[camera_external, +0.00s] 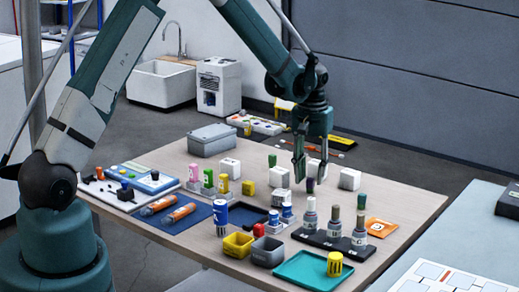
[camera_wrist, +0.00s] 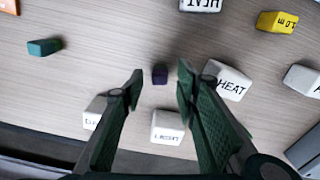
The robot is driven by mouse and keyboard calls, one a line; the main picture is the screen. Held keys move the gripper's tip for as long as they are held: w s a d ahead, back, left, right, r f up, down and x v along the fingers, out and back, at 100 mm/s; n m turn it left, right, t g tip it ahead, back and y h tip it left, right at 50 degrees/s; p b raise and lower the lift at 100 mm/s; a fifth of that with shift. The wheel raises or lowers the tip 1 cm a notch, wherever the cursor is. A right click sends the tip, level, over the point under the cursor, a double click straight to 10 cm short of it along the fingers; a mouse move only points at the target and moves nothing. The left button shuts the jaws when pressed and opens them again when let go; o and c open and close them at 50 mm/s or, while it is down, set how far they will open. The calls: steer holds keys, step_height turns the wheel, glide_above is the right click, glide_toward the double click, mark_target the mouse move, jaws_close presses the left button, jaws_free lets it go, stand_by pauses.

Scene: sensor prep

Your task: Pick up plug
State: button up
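A similar teal-green piece (camera_wrist: 44,47) lies to the left in the wrist view. I cannot tell for sure which small piece the task calls the plug.
White labelled blocks, HEAT (camera_wrist: 229,82) and LIGHT (camera_wrist: 168,127), stand close to the fingers. A yellow block (camera_wrist: 277,22) is farther off. Bottles stand on a black rack (camera_external: 331,243) in front. A teal tray (camera_external: 297,277) and small bins crowd the front of the table.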

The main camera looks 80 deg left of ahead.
mark_target(309, 185)
steer(key=shift+f, duration=1.3)
steer(key=c, duration=0.8)
